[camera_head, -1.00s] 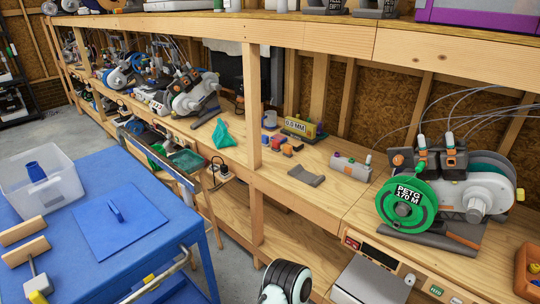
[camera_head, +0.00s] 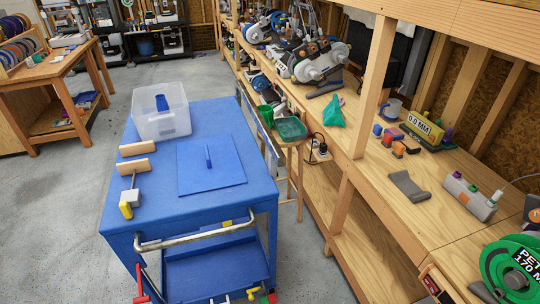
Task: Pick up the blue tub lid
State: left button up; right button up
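The blue tub lid (camera_head: 211,168) is a flat blue square with a small upright handle (camera_head: 208,156) at its middle. It lies flat on the top of the blue cart (camera_head: 186,203), right of the cart top's centre. A clear plastic tub (camera_head: 161,122) with a blue object (camera_head: 162,103) inside stands behind it on the cart. Neither of my grippers shows in this view.
Two wooden pieces (camera_head: 138,148) and a mallet-like tool with a yellow end (camera_head: 127,205) lie left of the lid. A metal handle bar (camera_head: 193,236) runs along the cart's front. The wooden workbench (camera_head: 428,219) stands right; concrete floor (camera_head: 75,215) is clear at left.

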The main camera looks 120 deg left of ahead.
aim_at(208, 157)
jog(key=z, duration=3.55)
